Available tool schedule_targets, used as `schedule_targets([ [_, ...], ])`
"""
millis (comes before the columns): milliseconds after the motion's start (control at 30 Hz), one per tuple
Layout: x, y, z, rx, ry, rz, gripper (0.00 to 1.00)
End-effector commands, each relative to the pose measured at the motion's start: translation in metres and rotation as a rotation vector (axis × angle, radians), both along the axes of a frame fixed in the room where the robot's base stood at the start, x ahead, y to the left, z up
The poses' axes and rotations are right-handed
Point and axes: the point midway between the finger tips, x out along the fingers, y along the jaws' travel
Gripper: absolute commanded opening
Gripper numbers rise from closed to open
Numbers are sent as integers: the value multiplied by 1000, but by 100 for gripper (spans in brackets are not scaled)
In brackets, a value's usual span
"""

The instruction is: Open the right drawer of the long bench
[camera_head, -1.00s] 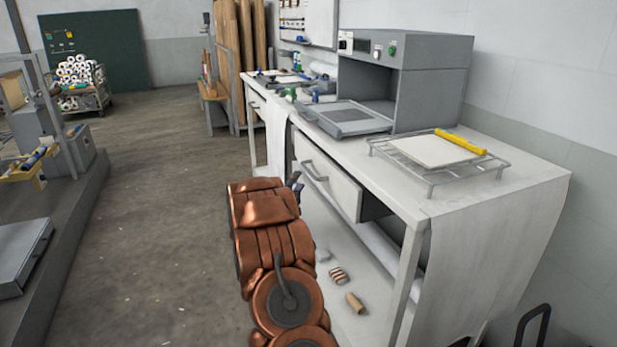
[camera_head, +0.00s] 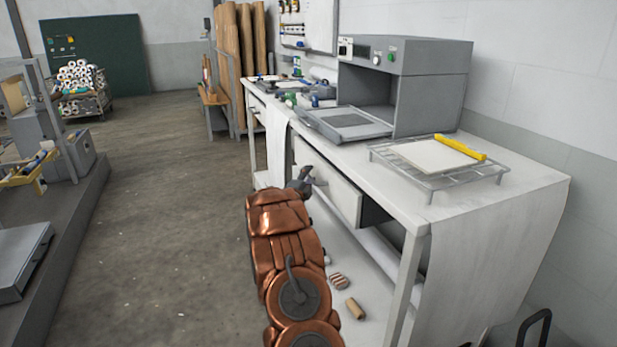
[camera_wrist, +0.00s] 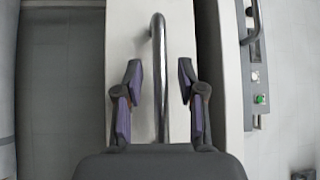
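The right drawer (camera_head: 338,187) of the long bench (camera_head: 480,205) has a pale front with a grey bar handle (camera_head: 319,182). A dark gap shows beside the front, which stands a little out from the bench. My gripper (camera_head: 306,178) is at the handle and partly hides it. In the wrist view, my gripper (camera_wrist: 160,95) is open, with one purple-padded finger on each side of the handle (camera_wrist: 158,55). Gaps show between the handle and both fingers. The drawer front (camera_wrist: 125,40) lies behind them, with a dark strip along its right side.
On the bench are a grey press (camera_head: 430,85) and a wire rack (camera_head: 435,188) with a pale sheet and a yellow bar. A white cloth (camera_head: 277,140) hangs left of the drawer. Small rolls (camera_head: 354,308) lie on the lower shelf.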

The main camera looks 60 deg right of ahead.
Motion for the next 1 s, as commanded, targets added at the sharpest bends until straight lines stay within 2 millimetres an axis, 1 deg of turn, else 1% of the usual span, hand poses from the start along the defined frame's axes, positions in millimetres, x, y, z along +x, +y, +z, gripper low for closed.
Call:
schedule_targets([
  [300, 0, -1, 0, 1, 0, 1, 39],
  [367, 0, -1, 0, 1, 0, 1, 34],
  [600, 0, -1, 0, 1, 0, 1, 9],
  [700, 0, -1, 0, 1, 0, 1, 0],
  [1000, 0, -1, 0, 2, 1, 1, 0],
])
